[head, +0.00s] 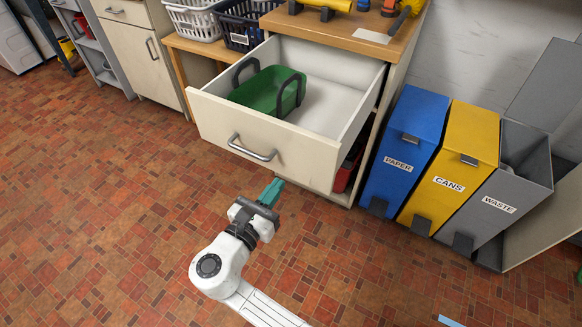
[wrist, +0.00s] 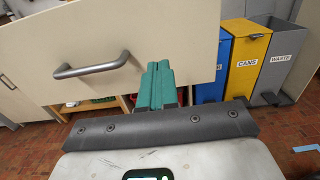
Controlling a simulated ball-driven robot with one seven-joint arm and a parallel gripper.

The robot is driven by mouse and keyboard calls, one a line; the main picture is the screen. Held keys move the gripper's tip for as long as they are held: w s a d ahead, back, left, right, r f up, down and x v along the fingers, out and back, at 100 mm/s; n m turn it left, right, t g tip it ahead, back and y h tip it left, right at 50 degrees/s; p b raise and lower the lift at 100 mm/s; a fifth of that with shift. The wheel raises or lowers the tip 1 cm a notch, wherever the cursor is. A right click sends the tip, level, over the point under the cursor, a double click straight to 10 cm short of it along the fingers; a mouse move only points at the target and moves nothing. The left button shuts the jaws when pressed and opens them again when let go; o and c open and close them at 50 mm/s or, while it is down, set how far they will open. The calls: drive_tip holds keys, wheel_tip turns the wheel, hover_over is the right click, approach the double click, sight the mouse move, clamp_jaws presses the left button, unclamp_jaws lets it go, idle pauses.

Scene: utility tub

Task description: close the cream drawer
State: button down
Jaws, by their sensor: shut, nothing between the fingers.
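The cream drawer (head: 270,148) is pulled far out of the wooden-topped cabinet. Its front has a grey bar handle (head: 251,149). A green caddy with dark handles (head: 270,92) sits inside it at the left. My gripper (head: 271,190), with teal fingers, is shut and empty. In the head view it is just in front of and below the drawer front, right of the handle. In the wrist view the drawer front (wrist: 135,55) fills the upper left, with the handle (wrist: 92,68) left of my fingers (wrist: 159,88). I cannot tell whether the fingers touch the front.
A blue paper bin (head: 405,150), a yellow cans bin (head: 455,165) and a grey waste bin (head: 500,190) stand right of the cabinet. Baskets (head: 195,18) stand on a wooden shelf at the back left. The tiled floor (head: 110,220) is open at the left.

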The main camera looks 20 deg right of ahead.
sight(298, 159)
drive_tip(key=x, duration=0.7)
drive_tip(key=shift+d, duration=0.15)
drive_tip(key=shift+w+d, duration=0.1)
